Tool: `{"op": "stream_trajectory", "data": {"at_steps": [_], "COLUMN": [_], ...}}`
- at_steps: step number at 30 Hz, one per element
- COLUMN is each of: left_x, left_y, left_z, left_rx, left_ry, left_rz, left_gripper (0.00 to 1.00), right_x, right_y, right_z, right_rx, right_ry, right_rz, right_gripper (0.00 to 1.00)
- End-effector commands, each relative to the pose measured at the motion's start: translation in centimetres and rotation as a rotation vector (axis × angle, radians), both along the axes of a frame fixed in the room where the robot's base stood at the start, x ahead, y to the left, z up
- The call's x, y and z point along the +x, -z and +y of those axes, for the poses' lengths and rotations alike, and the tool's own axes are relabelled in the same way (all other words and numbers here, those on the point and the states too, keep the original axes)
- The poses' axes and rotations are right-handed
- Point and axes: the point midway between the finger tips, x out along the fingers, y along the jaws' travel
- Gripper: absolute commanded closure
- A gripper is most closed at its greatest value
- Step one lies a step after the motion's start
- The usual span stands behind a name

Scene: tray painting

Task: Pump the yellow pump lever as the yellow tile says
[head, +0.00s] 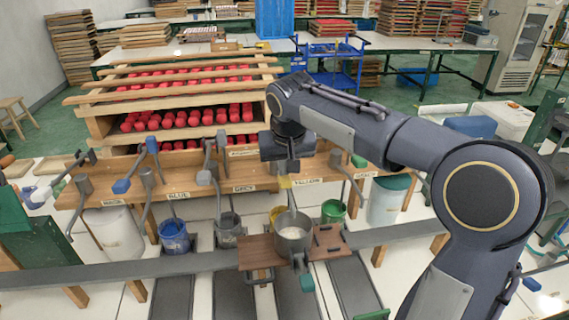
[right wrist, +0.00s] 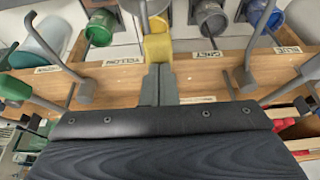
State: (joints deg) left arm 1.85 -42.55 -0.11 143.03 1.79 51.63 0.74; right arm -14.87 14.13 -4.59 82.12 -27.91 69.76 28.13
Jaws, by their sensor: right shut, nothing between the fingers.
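My right gripper (head: 291,178) hangs over the wooden bench in the head view, pointing down. In the right wrist view its fingers (right wrist: 158,70) are shut together with nothing between them. The yellow handle of the pump lever (head: 285,183) is just at the fingertips. In the right wrist view the yellow handle (right wrist: 157,47) is straight beyond them; I cannot tell whether they touch. The YELLOW label (head: 307,182) is on the bench edge beside it. A yellow bucket (head: 276,212) shows partly behind a grey pot. I cannot make out a yellow tile. My left gripper is not in view.
The grey pot (head: 293,240) stands on a brown board (head: 257,251) in front. Blue (head: 173,236), grey (head: 229,230) and green (head: 333,211) buckets stand along the bench, with other levers close by. Racks of red pieces (head: 187,119) stand behind.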

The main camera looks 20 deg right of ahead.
Motion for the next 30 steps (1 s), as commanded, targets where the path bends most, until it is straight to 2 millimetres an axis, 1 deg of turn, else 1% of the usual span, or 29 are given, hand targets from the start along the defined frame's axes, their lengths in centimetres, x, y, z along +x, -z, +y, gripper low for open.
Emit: {"op": "stream_trajectory", "data": {"at_steps": [1,19,25,30], "left_x": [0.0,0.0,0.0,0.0], "left_y": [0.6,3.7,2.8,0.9], "left_z": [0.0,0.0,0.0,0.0], "left_rx": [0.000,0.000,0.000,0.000], "left_ry": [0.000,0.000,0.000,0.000], "left_rz": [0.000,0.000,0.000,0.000], "left_gripper": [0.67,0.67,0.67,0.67], "right_x": [0.0,0.0,0.0,0.0], "right_y": [0.7,5.0,4.0,1.9], "right_z": [0.0,0.0,0.0,0.0], "right_rx": [0.000,0.000,-0.001,0.000], "right_ry": [0.000,0.002,0.001,0.000], "right_rz": [0.002,0.004,0.003,0.002], "right_gripper": [1.00,1.00,1.00,1.00]}}
